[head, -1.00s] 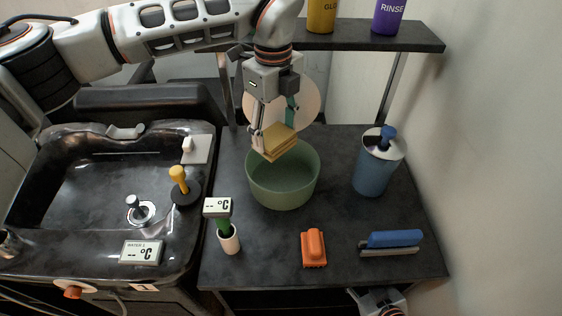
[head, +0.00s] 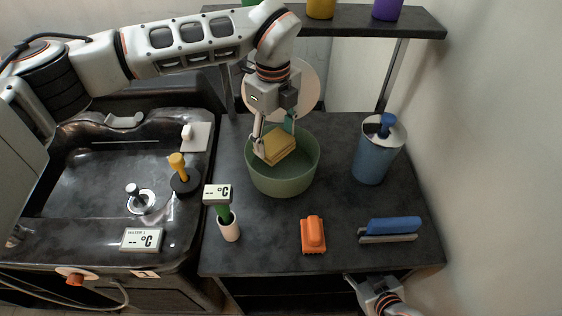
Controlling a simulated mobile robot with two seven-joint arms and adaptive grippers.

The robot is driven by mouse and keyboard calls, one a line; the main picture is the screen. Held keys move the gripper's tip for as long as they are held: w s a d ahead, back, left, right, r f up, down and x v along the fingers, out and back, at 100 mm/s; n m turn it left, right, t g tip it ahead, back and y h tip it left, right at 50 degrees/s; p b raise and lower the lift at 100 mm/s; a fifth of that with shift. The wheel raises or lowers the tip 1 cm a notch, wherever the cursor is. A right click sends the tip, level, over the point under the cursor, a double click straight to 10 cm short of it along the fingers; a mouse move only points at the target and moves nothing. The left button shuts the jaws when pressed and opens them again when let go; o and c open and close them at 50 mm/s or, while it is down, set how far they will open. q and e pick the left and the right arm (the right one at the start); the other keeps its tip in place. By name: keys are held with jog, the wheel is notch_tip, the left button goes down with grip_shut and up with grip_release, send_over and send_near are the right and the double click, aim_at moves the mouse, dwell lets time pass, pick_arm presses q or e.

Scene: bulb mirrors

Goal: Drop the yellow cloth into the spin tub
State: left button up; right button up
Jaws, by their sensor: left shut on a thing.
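The yellow cloth (head: 278,148) is a folded pad held between the fingers of my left gripper (head: 272,144). The gripper is shut on it. The cloth is at the mouth of the green translucent round tub (head: 283,182), which I take as the spin tub, and looks partly below its rim. The tub stands upright on the dark counter, and its inside looks otherwise empty. My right gripper (head: 368,288) is low at the bottom edge, in front of the counter and away from the cloth; its finger opening is unclear.
A blue-grey canister (head: 376,155) stands right of the tub. An orange brush (head: 313,235) and a blue-handled squeegee (head: 390,229) lie in front. A white cup with a green-handled tool (head: 228,226) stands front left. The black sink (head: 95,170) is left; a shelf (head: 420,22) is above.

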pick_arm(q)
jog(key=o, duration=1.1)
jog(key=shift+c, duration=0.2)
jog(key=shift+r, duration=0.1)
notch_tip(320, 180, up, 12)
jog(key=shift+s, duration=0.1)
